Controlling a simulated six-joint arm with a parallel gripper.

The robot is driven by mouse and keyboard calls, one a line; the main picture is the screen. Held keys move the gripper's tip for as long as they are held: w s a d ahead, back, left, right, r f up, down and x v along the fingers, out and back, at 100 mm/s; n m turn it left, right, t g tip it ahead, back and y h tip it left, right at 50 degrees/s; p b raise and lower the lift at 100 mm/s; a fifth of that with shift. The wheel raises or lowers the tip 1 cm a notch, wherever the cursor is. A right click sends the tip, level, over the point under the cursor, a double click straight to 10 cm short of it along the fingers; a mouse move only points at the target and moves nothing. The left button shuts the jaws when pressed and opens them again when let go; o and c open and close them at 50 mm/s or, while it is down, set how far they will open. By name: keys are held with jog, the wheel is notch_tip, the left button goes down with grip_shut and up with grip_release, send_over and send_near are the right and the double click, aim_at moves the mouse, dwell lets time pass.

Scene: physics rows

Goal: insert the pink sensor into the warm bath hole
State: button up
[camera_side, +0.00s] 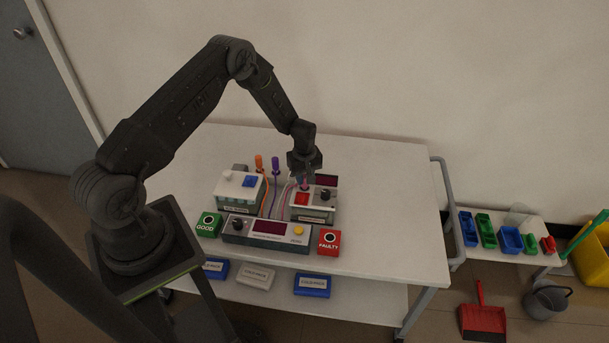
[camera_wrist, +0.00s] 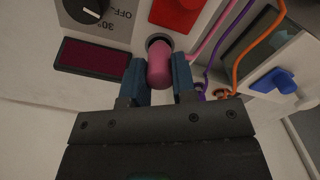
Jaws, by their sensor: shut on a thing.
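The pink sensor (camera_wrist: 160,68) is between the two blue fingers of my gripper (camera_wrist: 159,76) in the wrist view, and the gripper is shut on it. The dark-rimmed warm bath hole (camera_wrist: 157,40) shows just beyond the sensor, partly covered by it. I cannot tell whether the sensor's tip is inside the hole. In the side view my gripper (camera_side: 304,176) is low over the warm bath (camera_side: 313,213), a box with a red block and a knob on top. Only a little pink shows under the gripper there.
The ice bath (camera_side: 240,192) stands to the left, with orange (camera_side: 259,162) and purple (camera_side: 275,165) sensors upright behind it. A meter (camera_side: 265,232) lies in front, between the green GOOD box (camera_side: 208,225) and the red FAULTY box (camera_side: 329,242). Cables run between the baths. The table's right side is clear.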

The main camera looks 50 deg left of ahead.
jog(key=shift+f, duration=0.25)
jog(key=o, duration=1.3)
jog(key=shift+w, duration=0.1)
jog(key=shift+r, duration=0.15)
jog(key=shift+o, duration=0.4)
jog(key=shift+w+r, duration=0.15)
jog(key=shift+r, duration=0.7)
jog(key=shift+s+r, duration=0.15)
jog(key=shift+r, duration=1)
jog(key=shift+s+r, duration=0.1)
jog(key=shift+r, duration=1.05)
jog(key=shift+r, duration=0.1)
